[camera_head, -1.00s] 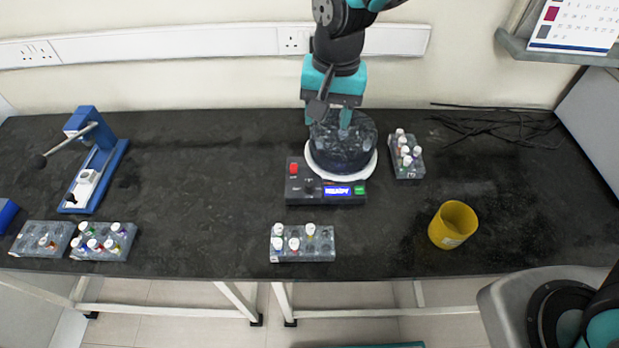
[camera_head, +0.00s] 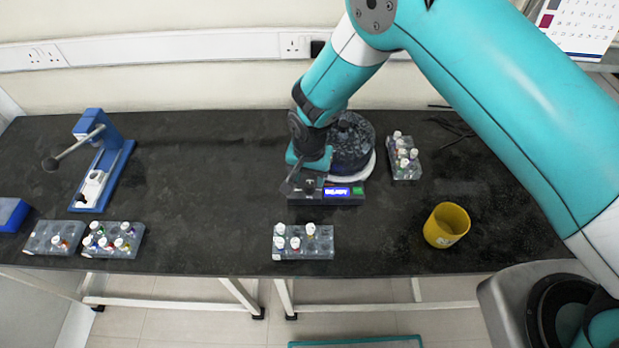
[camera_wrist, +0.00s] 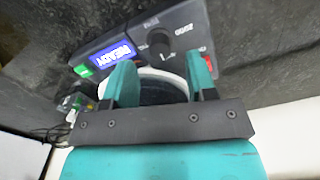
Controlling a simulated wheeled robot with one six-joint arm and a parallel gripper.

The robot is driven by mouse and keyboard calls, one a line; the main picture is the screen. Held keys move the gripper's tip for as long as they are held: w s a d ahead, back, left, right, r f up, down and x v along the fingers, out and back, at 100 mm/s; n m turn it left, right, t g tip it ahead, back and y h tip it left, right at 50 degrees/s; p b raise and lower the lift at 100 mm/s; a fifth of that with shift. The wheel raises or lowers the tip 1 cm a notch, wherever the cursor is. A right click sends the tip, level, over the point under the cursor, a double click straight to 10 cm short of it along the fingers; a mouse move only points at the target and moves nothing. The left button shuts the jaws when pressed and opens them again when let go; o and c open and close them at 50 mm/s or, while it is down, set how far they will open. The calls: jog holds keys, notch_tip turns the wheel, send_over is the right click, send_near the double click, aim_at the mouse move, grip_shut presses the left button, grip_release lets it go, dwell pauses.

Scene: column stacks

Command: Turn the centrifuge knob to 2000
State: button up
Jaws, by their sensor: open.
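The centrifuge (camera_head: 352,150) stands at the back middle of the bench, with a dark round lid, a white rim and a front control panel. Its lit display (camera_head: 336,192) reads READY, and it also shows in the wrist view (camera_wrist: 114,54). The black knob (camera_wrist: 160,46) sits on the panel, with a "2000" mark beside it; my gripper hides most of it in the head view. My gripper (camera_head: 297,186) is over the left part of the panel. In the wrist view its teal fingers (camera_wrist: 160,80) are apart and empty, short of the knob.
A tube rack (camera_head: 304,242) stands in front of the centrifuge, another rack (camera_head: 403,160) to its right. A yellow cup (camera_head: 446,225) is at the right front. A blue press (camera_head: 102,160) and two racks (camera_head: 112,240) are at the left. The bench left of the centrifuge is clear.

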aim_at(310, 185)
jog(key=shift+f, duration=1.75)
jog(key=c, duration=0.9)
jog(key=shift+c, duration=0.2)
